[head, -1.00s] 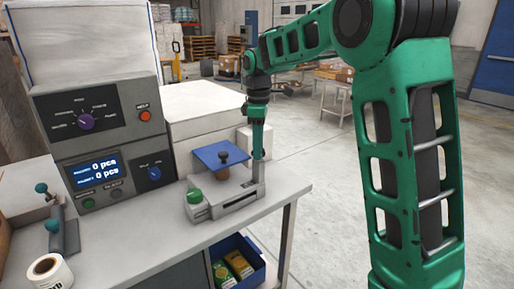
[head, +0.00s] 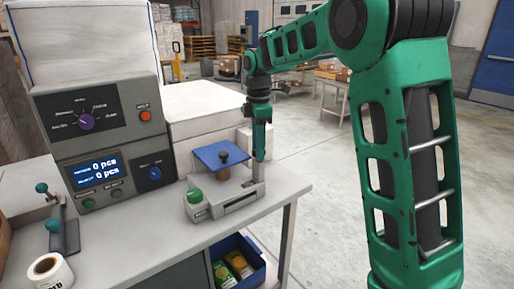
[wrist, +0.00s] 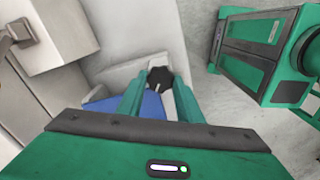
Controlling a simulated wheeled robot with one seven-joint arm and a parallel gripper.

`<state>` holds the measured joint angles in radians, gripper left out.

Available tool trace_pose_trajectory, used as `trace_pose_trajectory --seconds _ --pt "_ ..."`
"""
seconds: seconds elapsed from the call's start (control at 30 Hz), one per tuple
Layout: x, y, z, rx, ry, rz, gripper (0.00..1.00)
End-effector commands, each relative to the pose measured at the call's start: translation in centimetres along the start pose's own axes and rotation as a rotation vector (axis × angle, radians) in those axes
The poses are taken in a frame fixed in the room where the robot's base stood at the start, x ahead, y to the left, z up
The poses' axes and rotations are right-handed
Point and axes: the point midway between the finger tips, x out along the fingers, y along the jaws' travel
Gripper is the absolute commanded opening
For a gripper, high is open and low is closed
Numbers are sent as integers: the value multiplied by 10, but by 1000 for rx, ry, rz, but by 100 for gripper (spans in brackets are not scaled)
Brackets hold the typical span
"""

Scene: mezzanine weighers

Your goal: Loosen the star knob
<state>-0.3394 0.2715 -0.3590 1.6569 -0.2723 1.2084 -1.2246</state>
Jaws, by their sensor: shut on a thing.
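The star knob (wrist: 158,76) is black and lobed, with a pale mark on its face. In the wrist view it sits between the two green fingertips of my gripper (wrist: 160,86), which is shut on it. In the head view my gripper (head: 259,154) points straight down at the top of a grey upright at the right end of a small grey fixture (head: 232,200). The knob is hidden by the fingers there.
A counting scale panel (head: 105,135) stands left on the bench (head: 150,245). A blue bin (head: 257,275) sits below. Floor to the right is open.

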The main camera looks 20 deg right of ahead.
Motion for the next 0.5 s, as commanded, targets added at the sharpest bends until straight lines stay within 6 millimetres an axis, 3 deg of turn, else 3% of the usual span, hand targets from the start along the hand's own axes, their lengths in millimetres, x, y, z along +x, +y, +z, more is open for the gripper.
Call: trace_pose_trajectory --seconds 0.13,0.17,0.2,0.5 --pt "-4 5 4 13 1 16 10" --pt "-4 5 4 13 1 16 40" --pt "-4 5 4 13 1 15 49" --pt "-2 2 2 6 0 7 51"
